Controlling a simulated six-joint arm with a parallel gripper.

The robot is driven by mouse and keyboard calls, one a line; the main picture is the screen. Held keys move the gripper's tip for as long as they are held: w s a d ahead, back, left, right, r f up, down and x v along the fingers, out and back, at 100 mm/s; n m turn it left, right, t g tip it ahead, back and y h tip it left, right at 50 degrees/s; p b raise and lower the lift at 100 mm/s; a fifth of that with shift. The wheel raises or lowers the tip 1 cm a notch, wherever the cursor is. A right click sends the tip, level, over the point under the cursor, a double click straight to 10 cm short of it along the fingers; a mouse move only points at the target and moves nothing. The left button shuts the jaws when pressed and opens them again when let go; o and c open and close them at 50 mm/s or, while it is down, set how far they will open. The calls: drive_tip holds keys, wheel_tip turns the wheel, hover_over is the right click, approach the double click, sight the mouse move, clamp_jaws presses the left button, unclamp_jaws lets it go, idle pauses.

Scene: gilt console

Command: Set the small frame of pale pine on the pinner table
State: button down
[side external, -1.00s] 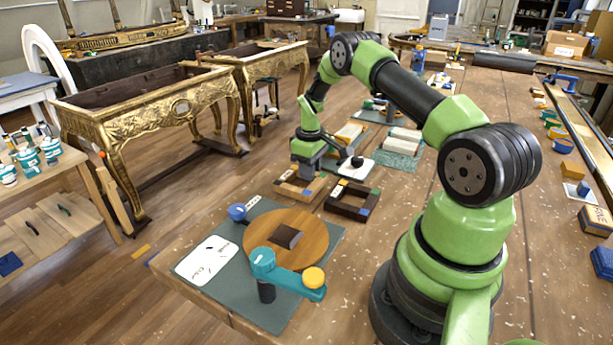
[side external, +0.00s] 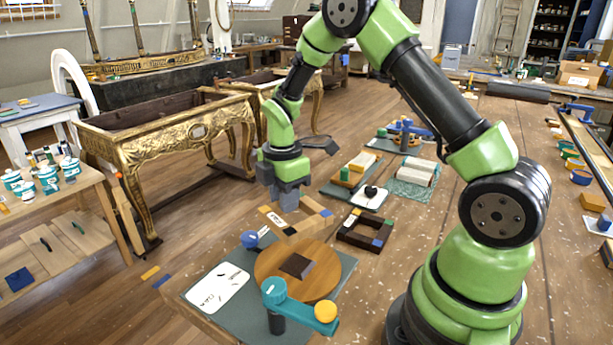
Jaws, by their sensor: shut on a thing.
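The small pale pine frame (side external: 306,226) hangs from my gripper (side external: 289,205), which is shut on one of its sides. It has a blue patch at one corner and dark and white marks on the left side. The frame looks raised, just behind the pinner table, and partly overlaps its far edge in the picture. The pinner table (side external: 322,270) is a round wooden disc with a dark brown block (side external: 297,265) at its middle. A teal arm (side external: 295,308) with a yellow knob stands at its near edge. The jaws hide part of the frame.
A dark frame (side external: 361,244) with coloured corners lies on the bench, right of the held frame. A blue knob (side external: 250,239) and a white card (side external: 217,288) are left of the disc. A green mat (side external: 338,192) with wooden pieces lies behind.

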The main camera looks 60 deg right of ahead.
sight(282, 256)
drive_tip(key=shift+s+a+f+n, duration=0.3)
drive_tip(key=shift+a+f+n, duration=0.35)
drive_tip(key=shift+f, duration=0.6)
drive_tip(key=shift+s+a+f+n, duration=0.3)
drive_tip(key=shift+a+f+n, duration=0.4)
drive_tip(key=shift+f, duration=0.6)
drive_tip(key=shift+s+a+f+n, duration=0.3)
drive_tip(key=shift+a+f+n, duration=0.35)
drive_tip(key=shift+f, duration=0.6)
drive_tip(key=shift+f, duration=0.2)
drive_tip(key=c, duration=0.9)
unclamp_jaws()
wheel_tip(282, 256, up, 10)
